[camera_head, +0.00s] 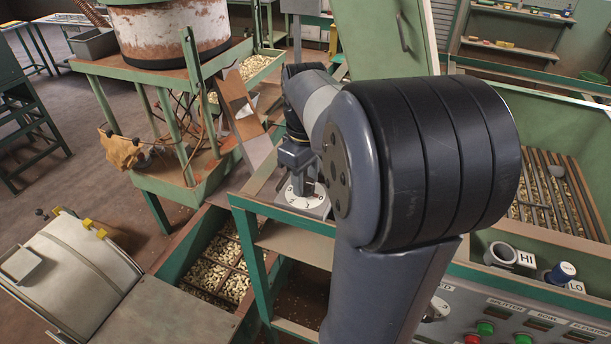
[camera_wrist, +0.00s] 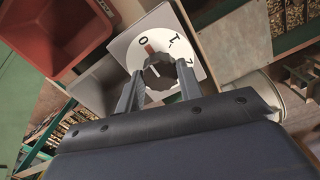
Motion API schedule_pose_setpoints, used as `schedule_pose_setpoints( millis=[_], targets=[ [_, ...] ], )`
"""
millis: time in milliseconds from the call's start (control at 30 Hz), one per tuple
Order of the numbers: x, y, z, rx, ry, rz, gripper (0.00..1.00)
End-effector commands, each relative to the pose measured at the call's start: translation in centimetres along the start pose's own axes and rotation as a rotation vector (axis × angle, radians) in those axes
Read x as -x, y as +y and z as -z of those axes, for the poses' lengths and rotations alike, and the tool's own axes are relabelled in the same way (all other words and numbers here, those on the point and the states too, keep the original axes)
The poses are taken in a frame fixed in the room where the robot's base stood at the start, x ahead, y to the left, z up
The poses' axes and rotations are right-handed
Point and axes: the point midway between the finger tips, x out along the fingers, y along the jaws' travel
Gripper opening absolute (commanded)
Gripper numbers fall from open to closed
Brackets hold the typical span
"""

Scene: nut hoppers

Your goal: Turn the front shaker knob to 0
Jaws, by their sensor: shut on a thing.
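The shaker knob (camera_wrist: 160,68) is dark and scalloped, on a white dial plate (camera_wrist: 128,48) in the wrist view. The numeral 0 sits at its upper left and other numerals run to the right. A red mark shows at the knob's upper-left side, close to the 0. My gripper (camera_wrist: 158,78) is shut on the knob, one finger on each side. In the head view my gripper (camera_head: 294,158) is over the white dial (camera_head: 301,203), whose numbered front edge shows; the knob is mostly hidden there.
My arm blocks the middle of the head view. Trays of nuts (camera_head: 223,262) lie below left. A red bin (camera_wrist: 50,30) is at upper left in the wrist view.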

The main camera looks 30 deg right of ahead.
Motion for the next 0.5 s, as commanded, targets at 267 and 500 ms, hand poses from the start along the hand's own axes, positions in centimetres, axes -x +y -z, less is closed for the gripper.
schedule_pose_setpoints(
  millis=[267,500],
  targets=[
    [0.06,0.02,0.05,0.033,0.002,-0.001,0.12],
    [0.06,0.02,0.05,0.034,0.002,-0.001,0.12]
  ],
)
